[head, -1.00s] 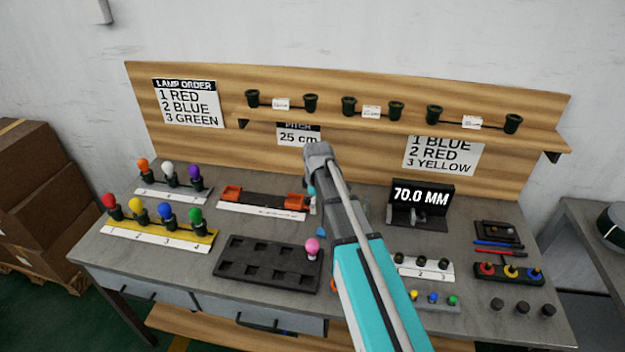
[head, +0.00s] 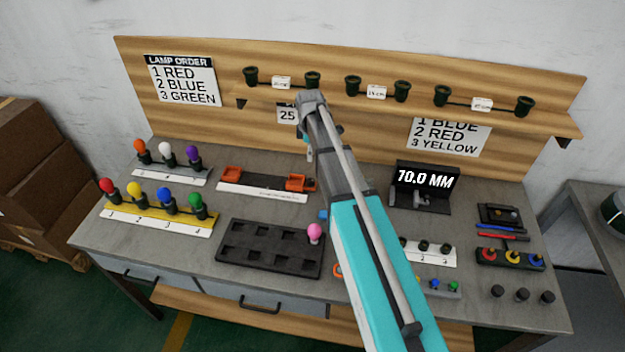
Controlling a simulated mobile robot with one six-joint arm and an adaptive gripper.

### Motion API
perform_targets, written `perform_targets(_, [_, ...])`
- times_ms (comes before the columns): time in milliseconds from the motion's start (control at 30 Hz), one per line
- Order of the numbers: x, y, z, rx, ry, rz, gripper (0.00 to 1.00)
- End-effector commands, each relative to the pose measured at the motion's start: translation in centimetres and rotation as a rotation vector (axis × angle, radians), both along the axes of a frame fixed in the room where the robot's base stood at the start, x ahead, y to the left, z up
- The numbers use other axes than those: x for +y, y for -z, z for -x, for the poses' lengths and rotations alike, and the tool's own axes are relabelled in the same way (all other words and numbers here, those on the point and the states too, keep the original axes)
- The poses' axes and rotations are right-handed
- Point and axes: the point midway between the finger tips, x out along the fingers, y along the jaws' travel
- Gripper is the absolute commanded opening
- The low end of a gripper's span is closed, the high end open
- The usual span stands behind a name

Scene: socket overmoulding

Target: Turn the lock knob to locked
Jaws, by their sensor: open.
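The fixture with two orange jaws (head: 230,174) on a dark rail lies at the back middle of the bench, with a white scale strip along its front. Its right orange jaw (head: 298,183) is close to my arm. My gripper (head: 310,150) is at the end of my arm, above and behind the fixture's right end. It is open, looks empty, and is largely hidden by my wrist.
Coloured lamps stand on a yellow rack (head: 160,220) at left. The shelf (head: 400,110) with dark sockets is close behind my wrist.

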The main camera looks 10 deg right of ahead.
Motion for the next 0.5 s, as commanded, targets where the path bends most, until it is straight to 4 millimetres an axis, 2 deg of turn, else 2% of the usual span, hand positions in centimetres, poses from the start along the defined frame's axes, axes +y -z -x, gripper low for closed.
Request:
perform_targets(267, [-0.1,1.0,0.0,0.0,0.002,0.0,0.76])
perform_targets(500, [-0.1,2.6,0.0,0.0,0.002,0.0,0.76])
